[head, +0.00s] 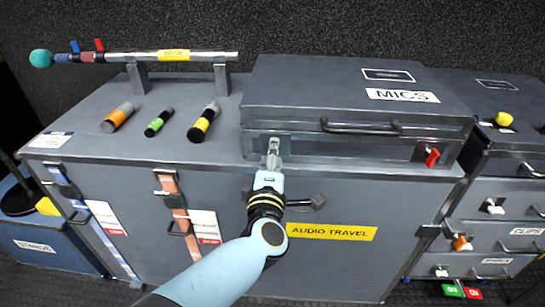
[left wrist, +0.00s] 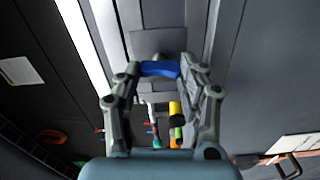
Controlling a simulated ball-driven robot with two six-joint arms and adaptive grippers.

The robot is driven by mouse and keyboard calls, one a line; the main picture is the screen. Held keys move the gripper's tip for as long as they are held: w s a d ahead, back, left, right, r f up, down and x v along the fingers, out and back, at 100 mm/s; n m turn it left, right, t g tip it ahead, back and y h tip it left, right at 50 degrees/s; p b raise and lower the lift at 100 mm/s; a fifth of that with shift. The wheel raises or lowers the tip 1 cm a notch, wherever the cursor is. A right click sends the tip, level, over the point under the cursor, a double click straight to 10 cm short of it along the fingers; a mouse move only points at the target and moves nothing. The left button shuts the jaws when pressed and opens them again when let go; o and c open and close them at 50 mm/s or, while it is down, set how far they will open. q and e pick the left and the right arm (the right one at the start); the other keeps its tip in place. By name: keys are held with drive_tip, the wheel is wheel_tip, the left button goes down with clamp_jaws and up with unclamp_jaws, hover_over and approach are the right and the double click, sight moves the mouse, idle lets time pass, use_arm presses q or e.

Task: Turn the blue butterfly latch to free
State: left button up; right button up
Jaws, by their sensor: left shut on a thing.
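The blue butterfly latch (left wrist: 160,69) shows in the left wrist view as a blue bar between my left gripper's fingertips. My left gripper (left wrist: 160,72) is shut on it, with a finger at each end of the bar. In the head view my left gripper (head: 273,150) reaches the front left of the dark grey MICS case (head: 345,85), and it hides the latch there. The case lid is closed. A red latch (head: 432,157) sits at the case's front right. My right gripper is not in view.
The MICS case stands on a large AUDIO TRAVEL trunk (head: 340,270). Three banded handheld pieces lie left of it, with the yellow-banded one (head: 204,122) nearest. Behind them a silver pole (head: 205,56) rests on two supports. A drawer unit (head: 500,205) stands at right.

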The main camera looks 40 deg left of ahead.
sight(272, 115)
use_arm(q)
drive_tip(key=shift+s+f, duration=0.1)
idle(0.3)
drive_tip(key=o, duration=1.2)
drive_tip(key=shift+c, duration=0.2)
drive_tip(key=shift+o, duration=1.2)
drive_tip(key=r, duration=0.7)
drive_tip(key=shift+w+a+r, duration=0.2)
drive_tip(key=shift+w+r, duration=0.1)
drive_tip(key=shift+w, duration=0.05)
drive_tip(key=r, duration=0.3)
drive_tip(key=shift+s+d, duration=0.25)
drive_tip(key=shift+s, duration=0.15)
drive_tip(key=shift+c, duration=1.2)
drive_tip(key=shift+w+a+f, duration=0.15)
drive_tip(key=shift+w+f, duration=0.05)
drive_tip(key=shift+s, duration=0.15)
